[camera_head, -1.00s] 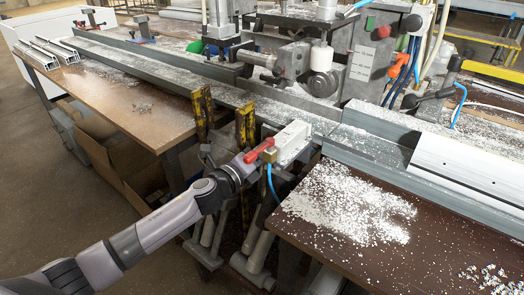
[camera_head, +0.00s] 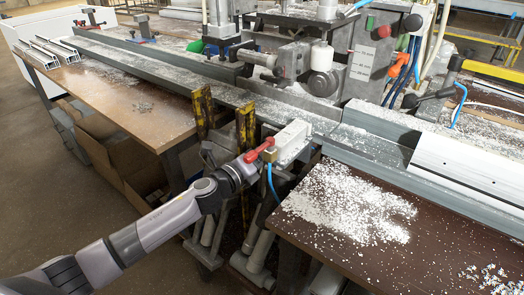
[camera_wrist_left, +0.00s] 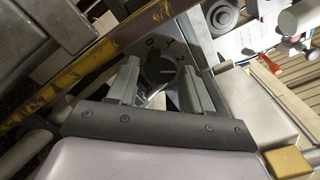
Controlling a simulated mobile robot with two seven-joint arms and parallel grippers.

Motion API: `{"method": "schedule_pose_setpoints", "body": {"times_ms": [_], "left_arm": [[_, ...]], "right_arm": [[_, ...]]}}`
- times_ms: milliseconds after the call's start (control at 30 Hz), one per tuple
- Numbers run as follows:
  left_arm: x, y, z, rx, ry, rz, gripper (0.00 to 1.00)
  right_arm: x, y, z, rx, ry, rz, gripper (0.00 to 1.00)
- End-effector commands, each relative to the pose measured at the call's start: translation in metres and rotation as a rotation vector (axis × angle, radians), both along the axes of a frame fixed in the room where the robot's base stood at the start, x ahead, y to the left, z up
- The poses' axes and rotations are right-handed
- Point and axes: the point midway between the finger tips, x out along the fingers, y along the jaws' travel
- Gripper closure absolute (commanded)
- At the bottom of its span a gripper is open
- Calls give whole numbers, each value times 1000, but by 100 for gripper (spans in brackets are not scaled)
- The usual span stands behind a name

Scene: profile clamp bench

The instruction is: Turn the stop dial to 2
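The stop dial (camera_wrist_left: 160,72) is a dark round knob on a dark plate with the marks 0, 1 and 2 along its far side in the left wrist view. A light line shows on its face, but I cannot tell for sure which mark it points to. My left gripper (camera_wrist_left: 160,80) is open, with one finger on each side of the dial. I cannot tell whether the fingers touch it. In the head view the left gripper (camera_head: 240,170) is at the front of the machine beside the red lever, and the dial is hidden. My right gripper is not in view.
The red lever (camera_head: 259,150) and a light grey block (camera_head: 293,140) are close to the left gripper. Yellow-black posts (camera_head: 245,128) stand just left. A brown bench (camera_head: 340,225) with white chips lies to the right. A blue hose (camera_head: 271,184) hangs nearby.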

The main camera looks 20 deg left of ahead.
Motion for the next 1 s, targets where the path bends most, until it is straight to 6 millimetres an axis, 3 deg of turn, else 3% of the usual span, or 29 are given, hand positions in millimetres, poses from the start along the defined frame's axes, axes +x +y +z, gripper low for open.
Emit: {"method": "schedule_pose_setpoints", "body": {"times_ms": [267, 733, 1000], "left_arm": [[-3, 2, 0, 0, 1, 1, 50], [-56, 21, -1, 0, 2, 1, 50], [-67, 25, 0, 0, -1, 1, 50]], "right_arm": [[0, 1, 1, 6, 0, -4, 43], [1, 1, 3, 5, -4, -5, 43], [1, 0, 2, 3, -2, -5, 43]]}}
